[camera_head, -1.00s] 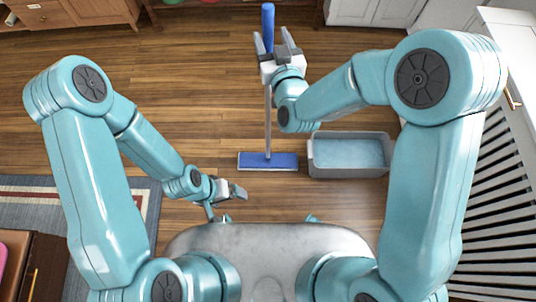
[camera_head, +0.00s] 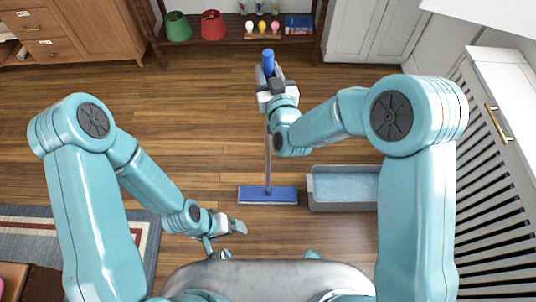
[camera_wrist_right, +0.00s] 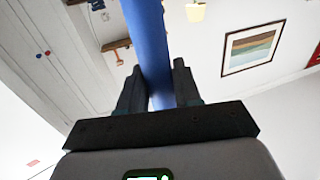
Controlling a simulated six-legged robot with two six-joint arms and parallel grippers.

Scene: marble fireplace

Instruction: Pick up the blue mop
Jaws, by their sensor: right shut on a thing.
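The blue mop stands upright on the wooden floor, with a flat blue head (camera_head: 267,195), a thin grey pole (camera_head: 268,150) and a blue handle grip (camera_head: 268,60). My right gripper (camera_head: 270,78) is shut on the handle just below its top. In the right wrist view the blue handle (camera_wrist_right: 147,30) runs between the two dark fingers (camera_wrist_right: 158,85). The mop head appears to rest on the floor. My left gripper (camera_head: 237,228) is low, below and left of the mop head, away from the mop. Its finger gap is too small to tell.
A grey bucket (camera_head: 343,208) with light blue contents stands right of the mop head. Slatted white cabinetry (camera_head: 490,150) bounds the right. The floor behind the mop is clear.

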